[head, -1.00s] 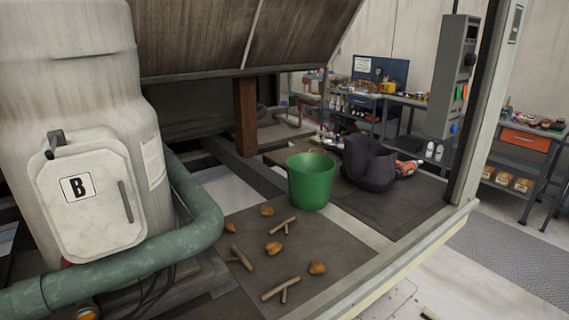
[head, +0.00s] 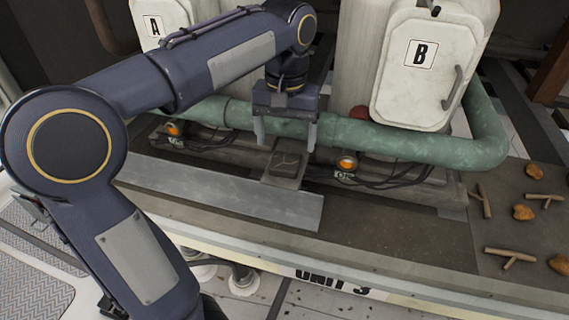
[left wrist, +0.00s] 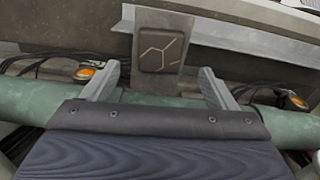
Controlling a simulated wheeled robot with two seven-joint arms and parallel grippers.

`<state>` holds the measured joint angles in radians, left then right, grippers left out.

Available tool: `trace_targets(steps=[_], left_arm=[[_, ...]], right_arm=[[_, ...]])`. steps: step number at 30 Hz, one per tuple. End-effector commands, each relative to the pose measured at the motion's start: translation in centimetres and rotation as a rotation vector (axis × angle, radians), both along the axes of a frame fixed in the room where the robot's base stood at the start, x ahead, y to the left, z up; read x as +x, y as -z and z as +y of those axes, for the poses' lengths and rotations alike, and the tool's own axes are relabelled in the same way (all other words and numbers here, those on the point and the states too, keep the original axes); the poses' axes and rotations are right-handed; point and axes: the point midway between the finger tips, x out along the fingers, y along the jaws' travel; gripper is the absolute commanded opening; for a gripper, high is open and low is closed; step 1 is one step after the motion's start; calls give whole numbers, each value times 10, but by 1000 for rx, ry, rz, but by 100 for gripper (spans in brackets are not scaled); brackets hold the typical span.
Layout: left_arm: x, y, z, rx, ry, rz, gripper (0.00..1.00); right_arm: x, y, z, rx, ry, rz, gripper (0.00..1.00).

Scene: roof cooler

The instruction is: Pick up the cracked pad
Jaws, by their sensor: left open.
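The cracked pad (head: 286,165) is a small dark square block with pale crack lines on its top. It sits on a grey bracket (head: 284,183) between the two unit bases, and it also shows in the left wrist view (left wrist: 163,54). My left gripper (head: 285,136) is open and empty, with its fingers pointing down. In the left wrist view the fingertips (left wrist: 160,74) are spread wider than the pad, one to each side of it. The fingers seem apart from the pad; their exact height above it I cannot tell. My right gripper is not in view.
A green pipe (head: 400,143) runs behind the pad, in front of tanks with hatches A (head: 172,18) and B (head: 420,65). Orange lamps (head: 347,161) and black cables flank the pad. A flat metal strip (head: 225,194) lies in front. Sticks and brown lumps lie at right.

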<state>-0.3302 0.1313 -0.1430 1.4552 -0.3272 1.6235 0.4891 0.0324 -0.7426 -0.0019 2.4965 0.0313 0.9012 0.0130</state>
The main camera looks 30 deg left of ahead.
Motion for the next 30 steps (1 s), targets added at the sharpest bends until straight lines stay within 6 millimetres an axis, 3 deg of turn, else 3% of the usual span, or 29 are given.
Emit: trace_targets(steps=[10,19,30], left_arm=[[-3,48,2,-2,1,2,80],[-2,54,1,-3,1,-2,80],[-2,53,1,-3,2,-2,33]], right_arm=[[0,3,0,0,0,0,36],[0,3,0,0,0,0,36],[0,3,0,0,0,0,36]])
